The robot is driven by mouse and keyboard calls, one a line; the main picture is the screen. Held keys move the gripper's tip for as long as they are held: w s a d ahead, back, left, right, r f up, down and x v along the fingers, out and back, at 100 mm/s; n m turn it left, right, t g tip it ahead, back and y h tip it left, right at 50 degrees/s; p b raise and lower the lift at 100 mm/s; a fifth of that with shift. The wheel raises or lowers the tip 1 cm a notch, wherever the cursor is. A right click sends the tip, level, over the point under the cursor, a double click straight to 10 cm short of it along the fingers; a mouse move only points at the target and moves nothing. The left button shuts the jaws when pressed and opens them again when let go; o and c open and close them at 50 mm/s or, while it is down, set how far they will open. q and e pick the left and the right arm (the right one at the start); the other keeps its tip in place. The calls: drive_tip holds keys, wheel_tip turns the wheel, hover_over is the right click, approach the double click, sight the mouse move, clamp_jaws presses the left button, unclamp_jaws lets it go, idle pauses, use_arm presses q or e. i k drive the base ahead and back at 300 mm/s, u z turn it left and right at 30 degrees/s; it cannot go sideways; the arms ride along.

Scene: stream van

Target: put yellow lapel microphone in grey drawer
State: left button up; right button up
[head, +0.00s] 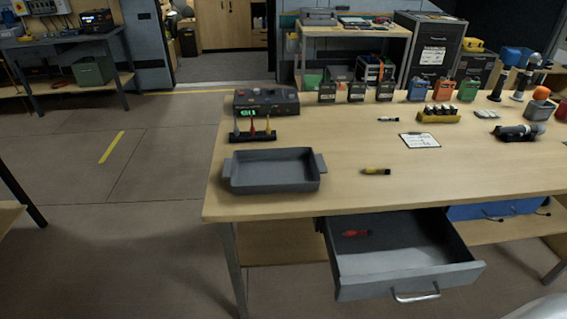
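The yellow lapel microphone (376,171), a small yellow piece with a dark end, lies on the wooden tabletop, right of a grey tray. The grey drawer (410,284) under the table's front edge is pulled out, with its metal handle facing forward. A small red piece (356,233) lies inside it near the back left, and the rest of its visible floor is bare. Neither of my grippers shows in the head view.
The grey two-handled tray (272,184) stands empty at the table's left. Behind it are a rack of coloured pointed items (253,133) and a dark control box (267,101).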

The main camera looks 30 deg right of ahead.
sight(412, 237)
drive_tip(key=u, duration=1.3)
drive_tip(key=k, duration=1.5)
drive_tip(key=z, duration=2.45)
